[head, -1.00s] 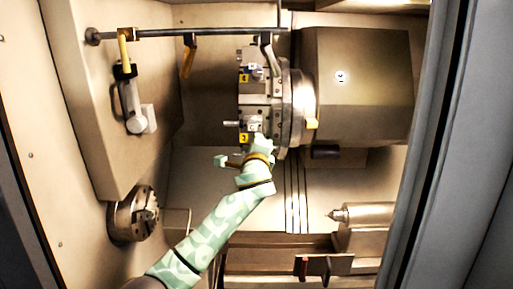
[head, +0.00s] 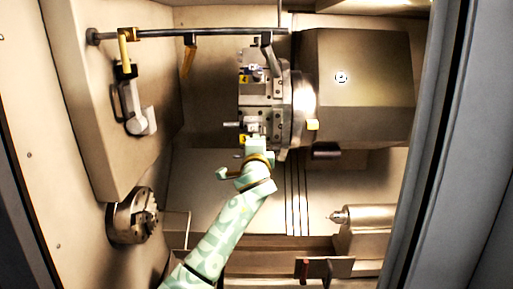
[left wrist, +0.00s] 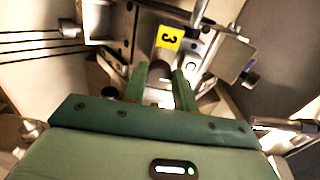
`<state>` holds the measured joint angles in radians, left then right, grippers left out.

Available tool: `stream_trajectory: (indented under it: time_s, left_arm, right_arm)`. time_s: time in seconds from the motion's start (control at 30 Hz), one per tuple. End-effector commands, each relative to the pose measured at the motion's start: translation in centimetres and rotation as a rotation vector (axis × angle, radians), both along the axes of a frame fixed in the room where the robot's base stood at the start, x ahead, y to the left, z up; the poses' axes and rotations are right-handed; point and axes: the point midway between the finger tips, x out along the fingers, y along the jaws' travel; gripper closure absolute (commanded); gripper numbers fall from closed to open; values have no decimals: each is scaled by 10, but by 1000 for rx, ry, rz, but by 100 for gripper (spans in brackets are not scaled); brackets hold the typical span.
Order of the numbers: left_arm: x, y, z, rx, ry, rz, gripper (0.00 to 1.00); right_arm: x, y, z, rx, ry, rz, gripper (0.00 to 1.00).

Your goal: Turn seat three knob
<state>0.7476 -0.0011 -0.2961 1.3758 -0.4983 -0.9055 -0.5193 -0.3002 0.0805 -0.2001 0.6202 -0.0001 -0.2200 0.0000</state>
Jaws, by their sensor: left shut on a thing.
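The tool turret (head: 262,95) carries yellow number plates. The yellow plate marked 3 (left wrist: 168,38) is just beyond my fingers in the left wrist view, and it also shows at the turret's lower edge in the head view (head: 242,140). My left gripper (head: 256,141) is at the turret's lower side, below that plate. In the left wrist view, its two green fingers (left wrist: 160,80) are shut on a small grey rounded part, the seat three knob (left wrist: 159,72), which is mostly hidden between them. In the head view the gripper hides the knob. My right gripper is not in view.
A long bar (head: 200,32) runs above the turret. The chuck (head: 134,215) is at the lower left and the tailstock centre (head: 362,216) at the lower right. A turret housing (head: 362,110) stands to the right. The door frame (head: 425,150) bounds the right side.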

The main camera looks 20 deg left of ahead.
Motion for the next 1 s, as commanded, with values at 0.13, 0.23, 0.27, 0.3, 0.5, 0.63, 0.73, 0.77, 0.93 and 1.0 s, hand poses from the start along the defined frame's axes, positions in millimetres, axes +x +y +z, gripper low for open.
stream_trajectory:
  time_s: [0.13,0.23,0.27,0.3,0.5,0.63,0.73,0.77,0.93,1.0]
  left_arm:
    - [0,0,-2,-2,5,0,94]
    - [0,0,-2,-1,5,0,58]
    - [0,0,-2,-1,4,0,50]
    - [0,0,-2,-1,4,0,50]
    - [0,0,-1,-1,2,0,50]
    - [-4,-2,-1,-2,2,-1,50]
    - [-16,-6,-2,-2,1,-3,50]
    - [-22,-7,-2,-3,0,-3,50]
    - [-64,-20,-3,-5,2,-4,50]
    - [-84,-24,-3,-6,1,-3,50]
  right_arm:
    - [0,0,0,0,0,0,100]
    - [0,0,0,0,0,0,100]
    - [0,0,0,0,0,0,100]
    - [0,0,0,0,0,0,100]
    - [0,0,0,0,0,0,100]
    - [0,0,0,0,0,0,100]
    - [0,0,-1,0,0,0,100]
    - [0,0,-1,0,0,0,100]
    - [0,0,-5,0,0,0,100]
    - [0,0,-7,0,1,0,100]
